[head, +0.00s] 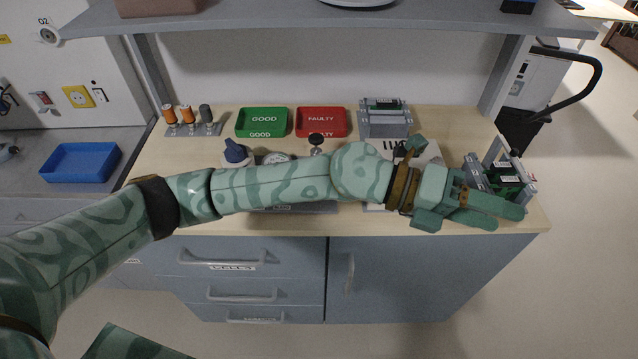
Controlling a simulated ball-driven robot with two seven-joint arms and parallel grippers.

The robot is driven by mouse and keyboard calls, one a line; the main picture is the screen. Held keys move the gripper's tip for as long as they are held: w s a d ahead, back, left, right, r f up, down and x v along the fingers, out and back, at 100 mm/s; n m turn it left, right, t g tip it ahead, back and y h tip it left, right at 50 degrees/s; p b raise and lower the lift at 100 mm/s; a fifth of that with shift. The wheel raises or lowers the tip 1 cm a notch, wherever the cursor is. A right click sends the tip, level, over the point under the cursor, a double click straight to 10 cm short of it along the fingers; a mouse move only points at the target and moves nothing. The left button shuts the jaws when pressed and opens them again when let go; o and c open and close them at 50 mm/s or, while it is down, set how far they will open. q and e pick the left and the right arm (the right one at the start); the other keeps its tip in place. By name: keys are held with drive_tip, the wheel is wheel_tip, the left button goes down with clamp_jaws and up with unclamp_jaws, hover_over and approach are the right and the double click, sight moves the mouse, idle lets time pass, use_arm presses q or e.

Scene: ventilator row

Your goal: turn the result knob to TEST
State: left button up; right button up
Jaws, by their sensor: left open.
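My left arm reaches across the bench from the left. My left gripper (509,218) is open and empty over the bench's front right part, fingers pointing right. It is just in front of a grey fixture holding a green board (507,180); I cannot tell whether they touch. A pale plate (431,153) with dark marks lies behind my wrist, mostly hidden by it. I cannot make out a result knob or the word TEST; my arm may cover them. A black round knob (316,139) stands behind my forearm, beside a partly hidden dial gauge (277,158). My right gripper is not in view.
A green GOOD tray (262,108) and red FAULTY tray (322,108) sit at the back, beside a grey fixture (385,124). A rack of small cylinders (193,130) is at back left. A shelf (330,22) overhangs the wooden bench (230,222).

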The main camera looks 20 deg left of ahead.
use_arm(q)
drive_tip(key=w+a+f+m+y, duration=0.1)
drive_tip(key=w+a+f+y, duration=0.35)
drive_tip(key=a+y, duration=0.35)
drive_tip(key=w+a+f+m+y, duration=0.1)
drive_tip(key=w+a+f+y, duration=0.2)
drive_tip(key=w+a+y, duration=0.45)
drive_tip(key=w+a+r+n+t+y, duration=0.1)
drive_tip(key=w+a+r+n+y, duration=0.15)
drive_tip(key=a, duration=1.05)
drive_tip(key=shift+h, duration=0.3)
drive_tip(key=f+b, duration=0.1)
drive_tip(key=f, duration=0.5)
drive_tip(key=f+b, duration=0.1)
drive_tip(key=f, duration=0.6)
drive_tip(key=shift+w+f, duration=0.2)
drive_tip(key=shift+f, duration=0.1)
drive_tip(key=shift+d+f, duration=0.1)
drive_tip(key=shift+f, duration=0.6)
drive_tip(key=shift+m, duration=0.25)
drive_tip(key=c, duration=1)
